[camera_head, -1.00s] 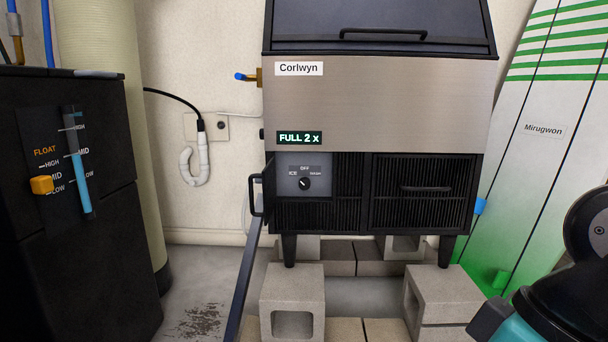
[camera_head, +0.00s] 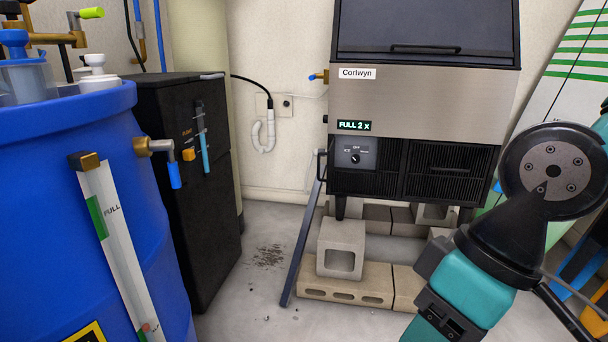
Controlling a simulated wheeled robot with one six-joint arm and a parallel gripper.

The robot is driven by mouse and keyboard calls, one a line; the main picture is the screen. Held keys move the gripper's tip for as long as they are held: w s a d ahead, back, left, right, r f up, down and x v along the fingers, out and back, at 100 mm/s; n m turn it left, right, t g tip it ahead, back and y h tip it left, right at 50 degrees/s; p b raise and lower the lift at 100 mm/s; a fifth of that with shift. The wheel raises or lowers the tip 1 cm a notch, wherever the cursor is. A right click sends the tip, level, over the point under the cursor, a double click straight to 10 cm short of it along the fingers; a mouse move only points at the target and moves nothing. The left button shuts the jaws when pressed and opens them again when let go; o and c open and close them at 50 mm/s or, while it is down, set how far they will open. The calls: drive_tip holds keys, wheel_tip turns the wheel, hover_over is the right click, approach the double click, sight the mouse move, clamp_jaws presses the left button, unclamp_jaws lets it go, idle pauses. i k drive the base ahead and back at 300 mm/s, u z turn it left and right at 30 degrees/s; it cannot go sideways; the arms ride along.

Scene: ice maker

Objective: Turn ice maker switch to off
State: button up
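The ice maker (camera_head: 420,98) stands on concrete blocks against the back wall, right of centre in the head view. It has a steel front labelled Corlwyn and a green display reading FULL 2 x. Its switch (camera_head: 355,158) is a small dark round knob on a grey panel at the lower left of the front. The panel marks are too small to read now; a second ago OFF showed above the knob and ICE to its left. My arm is at the lower right, apart from the ice maker. My gripper's fingers are not in view.
A blue barrel (camera_head: 75,200) fills the left foreground, with a black cabinet (camera_head: 195,230) behind it. A thin dark bar (camera_head: 299,250) leans beside the concrete blocks (camera_head: 340,248). A green-and-white board (camera_head: 565,75) stands at right. Floor (camera_head: 250,310) is open between cabinet and blocks.

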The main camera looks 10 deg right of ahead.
sight(355, 158)
drive_tip(key=u, duration=0.25)
drive_tip(key=k, duration=0.5)
drive_tip(key=z, duration=0.85)
drive_tip(key=i, duration=1.3)
drive_tip(key=u, duration=0.65)
drive_tip(key=i, duration=0.5)
drive_tip(key=u, duration=0.5)
